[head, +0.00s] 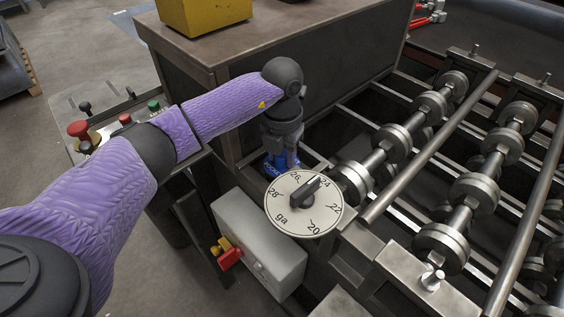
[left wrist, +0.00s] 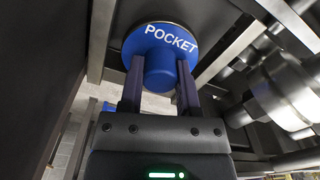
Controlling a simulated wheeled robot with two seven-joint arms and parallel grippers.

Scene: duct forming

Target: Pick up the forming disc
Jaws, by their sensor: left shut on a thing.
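A blue disc labelled "POCKET," which I take to be the forming disc, shows in the left wrist view (left wrist: 160,40), with a narrower blue stem below its face. In the head view a small part of the blue disc (head: 278,166) shows behind the dial; the rest is hidden. My left gripper (head: 285,152) points down beside the roller machine. In the left wrist view my left gripper (left wrist: 160,80) has its two dark fingers on either side of the blue stem, shut on it. My right gripper is not in view.
A round white gauge dial (head: 290,222) stands in front of the gripper. A grey box (head: 258,240) with a red and yellow switch (head: 228,256) is below. Roller shafts (head: 463,190) fill the right. A cabinet (head: 320,65) bearing a yellow box (head: 205,15) stands behind.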

